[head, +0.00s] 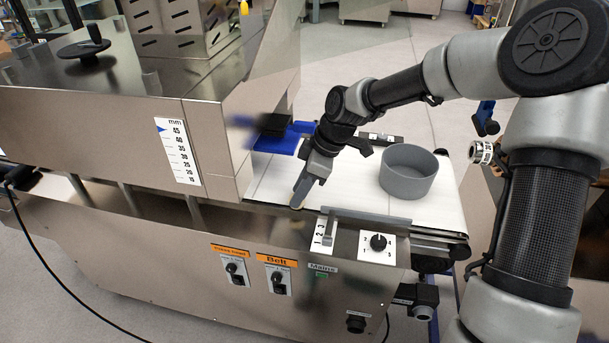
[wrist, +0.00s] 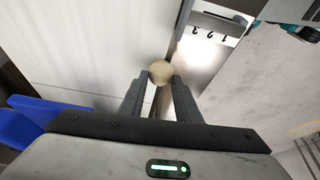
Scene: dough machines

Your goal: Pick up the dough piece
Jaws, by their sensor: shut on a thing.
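The dough piece (wrist: 160,72) is a small, round, pale tan ball. In the wrist view it sits between the tips of my gripper (wrist: 160,84), which is shut on it. In the head view my gripper (head: 299,194) points down at the near edge of the white belt (head: 440,205), just in front of the machine's housing. The dough is mostly hidden by the fingers there. I cannot tell whether it touches the belt.
A grey round bin (head: 408,172) stands on the belt to the right of my gripper. A control panel with a switch and a dial (head: 378,242) lies along the belt's near edge. The steel housing (head: 90,140) and blue parts (head: 278,144) are close on the left.

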